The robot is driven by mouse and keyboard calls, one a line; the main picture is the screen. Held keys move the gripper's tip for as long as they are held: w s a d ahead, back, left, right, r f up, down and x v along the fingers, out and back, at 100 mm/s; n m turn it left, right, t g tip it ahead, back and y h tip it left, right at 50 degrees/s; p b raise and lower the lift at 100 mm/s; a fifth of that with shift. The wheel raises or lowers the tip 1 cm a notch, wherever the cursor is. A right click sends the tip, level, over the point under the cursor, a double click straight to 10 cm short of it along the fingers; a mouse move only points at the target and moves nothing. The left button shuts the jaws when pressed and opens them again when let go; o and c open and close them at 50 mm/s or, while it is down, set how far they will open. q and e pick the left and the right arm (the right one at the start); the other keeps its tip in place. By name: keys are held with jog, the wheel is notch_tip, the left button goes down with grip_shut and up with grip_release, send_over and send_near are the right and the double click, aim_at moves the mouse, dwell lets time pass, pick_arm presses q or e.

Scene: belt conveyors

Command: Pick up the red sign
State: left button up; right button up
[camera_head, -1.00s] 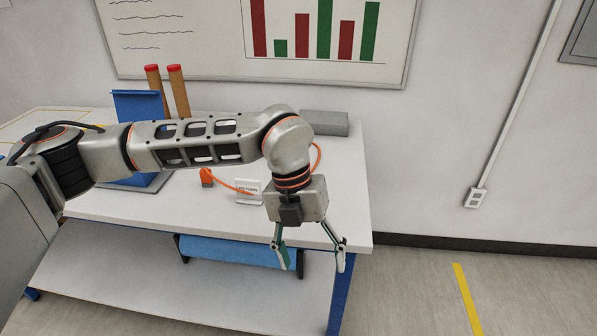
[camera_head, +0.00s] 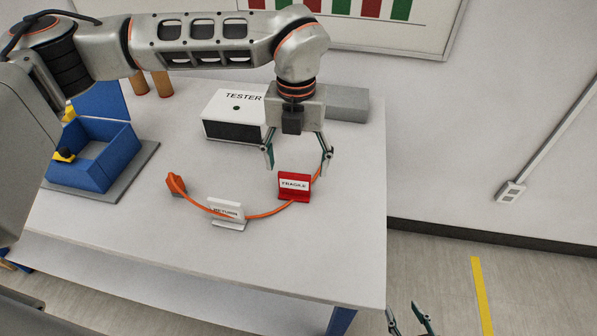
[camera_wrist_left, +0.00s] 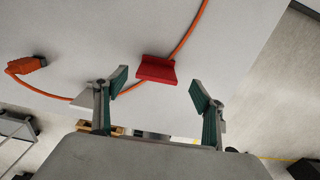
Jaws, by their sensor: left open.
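The red sign (camera_head: 294,188), with a white FRAGILE label, stands on the white table in the head view. The orange cable runs beside it; whether they touch I cannot tell. In the left wrist view the red sign (camera_wrist_left: 156,69) shows just beyond the fingertips, between them sideways. My left gripper (camera_head: 298,158) is open and empty, pointing down above and behind the sign; it also shows in the left wrist view (camera_wrist_left: 159,86). My right gripper (camera_head: 404,308) shows only its fingertips at the bottom edge of the head view, apart with floor between them.
A white RETURN sign (camera_head: 226,213) stands left of the red one. An orange cable (camera_head: 262,215) curves past both to an orange plug (camera_head: 176,185). A TESTER box (camera_head: 232,118) and grey block (camera_head: 347,104) stand behind; a blue bin (camera_head: 108,160) is left. The front tabletop is clear.

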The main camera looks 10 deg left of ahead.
aim_at(295, 193)
pick_arm(q)
jog(key=shift+s+f, duration=0.2)
jog(key=shift+f, duration=0.75)
jog(key=f, duration=0.4)
jog(key=shift+s+a+f, duration=0.15)
jog(key=shift+s+a, duration=0.05)
jog(key=shift+a, duration=0.05)
jog(key=shift+w+f, duration=0.1)
jog(key=shift+f, duration=0.5)
jog(key=c, duration=1.1)
